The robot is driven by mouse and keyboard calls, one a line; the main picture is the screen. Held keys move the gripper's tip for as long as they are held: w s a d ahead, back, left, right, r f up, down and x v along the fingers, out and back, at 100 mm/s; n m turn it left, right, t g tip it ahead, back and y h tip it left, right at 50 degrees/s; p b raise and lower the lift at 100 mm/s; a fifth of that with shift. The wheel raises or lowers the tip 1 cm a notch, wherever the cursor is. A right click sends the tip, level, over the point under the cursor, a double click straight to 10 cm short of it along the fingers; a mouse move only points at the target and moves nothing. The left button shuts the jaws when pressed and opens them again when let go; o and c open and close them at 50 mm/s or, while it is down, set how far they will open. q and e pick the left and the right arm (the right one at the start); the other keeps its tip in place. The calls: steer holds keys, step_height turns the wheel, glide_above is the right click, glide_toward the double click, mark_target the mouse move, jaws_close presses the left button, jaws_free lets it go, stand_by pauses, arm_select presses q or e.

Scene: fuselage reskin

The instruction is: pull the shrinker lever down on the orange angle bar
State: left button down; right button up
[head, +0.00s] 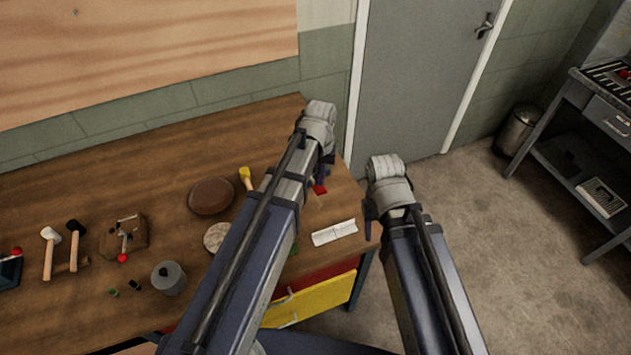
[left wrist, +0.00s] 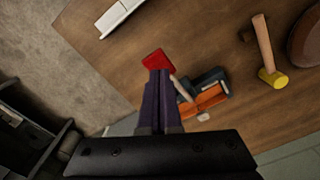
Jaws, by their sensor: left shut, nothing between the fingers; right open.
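The shrinker (left wrist: 208,79) is a small dark blue tool on the bench, with the orange angle bar (left wrist: 207,103) at it in the left wrist view. Its lever (left wrist: 183,90) ends in a red grip (left wrist: 156,60). In the head view only the red grip (head: 319,189) shows clearly; my left arm hides most of the rest. My left gripper (left wrist: 159,73) is shut and empty, its tips at the near edge of the red grip. I cannot tell whether they touch it. My right gripper (head: 370,217) is open and empty, off the bench's right edge.
A white angle piece (head: 334,232) lies near the front right of the wooden bench (head: 60,185). A yellow-headed mallet (head: 245,174) and a brown round pad (head: 211,196) lie left of my left arm. Open floor lies to the right.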

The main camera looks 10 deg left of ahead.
mark_target(319, 188)
arm_select(q)
steer(key=shift+f, duration=0.15)
stand_by(0.5)
steer(key=shift+f+b, duration=3.2)
steer(key=shift+b, duration=0.2)
steer(key=shift+r, duration=0.15)
step_height(319, 188, up, 11)
steer(key=p, duration=1.1)
step_height(319, 188, down, 5)
steer(key=b, duration=0.4)
steer(key=shift+r, duration=0.2)
steer(key=shift+f, duration=0.1)
stand_by(1.1)
